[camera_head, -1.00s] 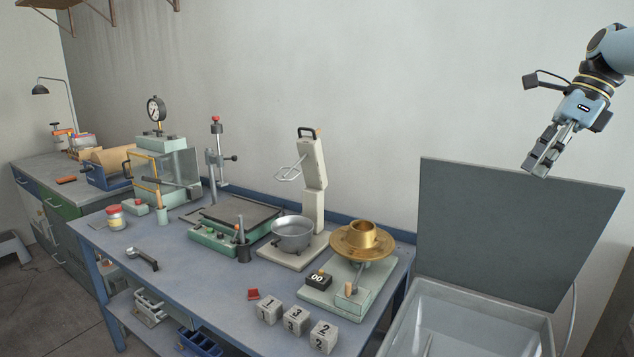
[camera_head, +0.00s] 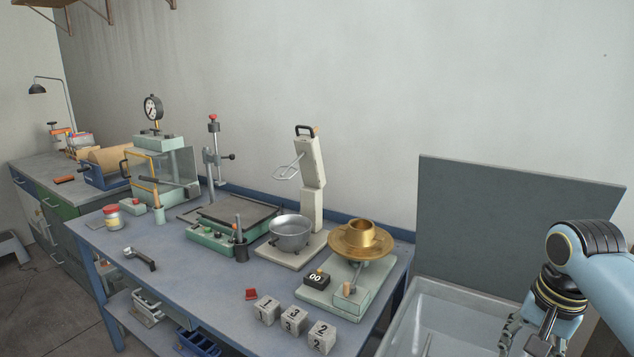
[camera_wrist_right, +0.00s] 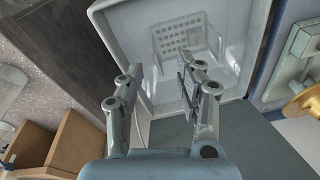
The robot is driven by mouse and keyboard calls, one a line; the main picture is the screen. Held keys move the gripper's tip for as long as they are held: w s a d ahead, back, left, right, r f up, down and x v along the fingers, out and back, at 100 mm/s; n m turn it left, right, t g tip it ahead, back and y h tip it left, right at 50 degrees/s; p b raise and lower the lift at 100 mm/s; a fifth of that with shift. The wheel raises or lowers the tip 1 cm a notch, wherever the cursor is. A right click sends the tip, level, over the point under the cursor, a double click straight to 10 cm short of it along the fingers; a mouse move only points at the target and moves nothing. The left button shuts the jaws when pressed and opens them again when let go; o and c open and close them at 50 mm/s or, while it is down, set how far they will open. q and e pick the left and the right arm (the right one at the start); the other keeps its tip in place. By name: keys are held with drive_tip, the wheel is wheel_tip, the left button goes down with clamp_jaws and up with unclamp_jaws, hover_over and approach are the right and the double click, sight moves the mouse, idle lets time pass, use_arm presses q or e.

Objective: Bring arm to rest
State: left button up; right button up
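My right arm (camera_head: 590,270) comes in at the lower right of the head view, bent downward over the grey tank. Its gripper (camera_head: 530,340) is partly cut off by the bottom edge there. In the right wrist view the two fingers of the right gripper (camera_wrist_right: 160,75) stand apart with nothing between them. They point toward the inside of the pale tank (camera_wrist_right: 155,20). My left gripper is in neither view.

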drive_tip(key=s+a+r+n+t, duration=0.1)
drive_tip(key=s+a+r+n, duration=0.15)
drive_tip(key=s, duration=0.55)
drive_tip(key=s+a+r+n, duration=0.15)
drive_tip(key=s+n, duration=0.25)
drive_tip(key=s, duration=0.4)
drive_tip(key=s+a+r+n+t, duration=0.15)
drive_tip(key=s+n, duration=0.25)
drive_tip(key=s, duration=0.4)
wheel_tip(320, 180, down, 35)
drive_tip(key=s+d+g+b, duration=0.2)
drive_tip(key=b, duration=0.8)
drive_tip(key=s+f+b, duration=0.4)
drive_tip(key=s+f, duration=0.5)
drive_tip(key=f, duration=0.4)
drive_tip(key=s+f+m+g+b, duration=0.1)
drive_tip(key=s+f+b, duration=0.4)
drive_tip(key=s+f, duration=0.5)
wheel_tip(320, 180, down, 3)
drive_tip(key=shift+d+f, duration=0.15)
drive_tip(key=shift+d, duration=0.2)
